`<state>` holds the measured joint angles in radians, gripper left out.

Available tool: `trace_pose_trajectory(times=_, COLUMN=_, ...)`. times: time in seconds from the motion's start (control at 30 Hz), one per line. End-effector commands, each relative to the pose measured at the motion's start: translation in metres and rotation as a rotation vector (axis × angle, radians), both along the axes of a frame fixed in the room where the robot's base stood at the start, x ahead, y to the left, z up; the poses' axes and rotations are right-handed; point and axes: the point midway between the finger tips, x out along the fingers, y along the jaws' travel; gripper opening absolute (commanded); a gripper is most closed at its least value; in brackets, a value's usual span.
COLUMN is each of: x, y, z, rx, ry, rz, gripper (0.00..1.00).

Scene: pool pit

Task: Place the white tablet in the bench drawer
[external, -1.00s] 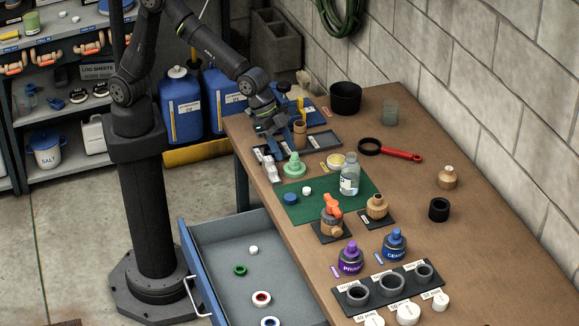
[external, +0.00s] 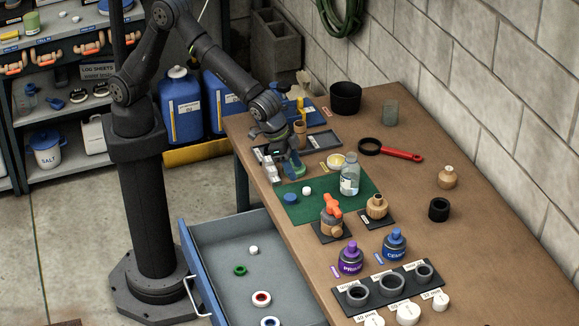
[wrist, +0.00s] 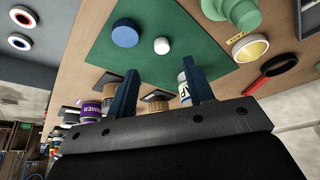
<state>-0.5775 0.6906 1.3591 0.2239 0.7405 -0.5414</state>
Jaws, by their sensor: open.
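A small white tablet (external: 306,190) lies on the green mat (external: 313,208), right of a blue cap (external: 290,197). In the wrist view the white tablet (wrist: 162,45) lies on the mat beyond the gap between my blue fingers. My gripper (external: 287,171) is open and empty, at the back left of the mat, apart from the tablet. The fingers also show in the wrist view (wrist: 160,70). The bench drawer (external: 215,262) is pulled open and holds a white round piece (external: 253,250) and several rings.
A pale green stepped piece (wrist: 233,10) is partly hidden by my gripper in the external view. A clear bottle (external: 349,181) stands on the mat's right side. An orange-handled valve (external: 333,215) and a wooden piece (external: 376,206) stand in front.

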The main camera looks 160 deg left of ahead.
Motion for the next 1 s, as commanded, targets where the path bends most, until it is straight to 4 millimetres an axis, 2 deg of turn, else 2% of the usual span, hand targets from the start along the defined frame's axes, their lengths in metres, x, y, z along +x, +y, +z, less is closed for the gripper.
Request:
trace_pose_trajectory(times=0.1, x=0.003, y=0.005, z=-0.014, rx=0.0, ry=0.001, rz=0.0, gripper=0.48)
trace_pose_trajectory(times=0.33, x=0.006, y=0.011, z=-0.029, rx=-0.001, ry=0.002, rz=-0.001, gripper=0.48)
trace_pose_trajectory(times=0.6, x=0.014, y=0.024, z=-0.062, rx=-0.001, ry=0.002, rz=-0.001, gripper=0.48)
trace_pose_trajectory(times=0.93, x=0.015, y=0.026, z=-0.066, rx=0.001, ry=0.0, rz=-0.001, gripper=0.48)
trace_pose_trajectory(times=1.0, x=0.015, y=0.026, z=-0.066, rx=0.001, ry=0.0, rz=-0.001, gripper=0.34)
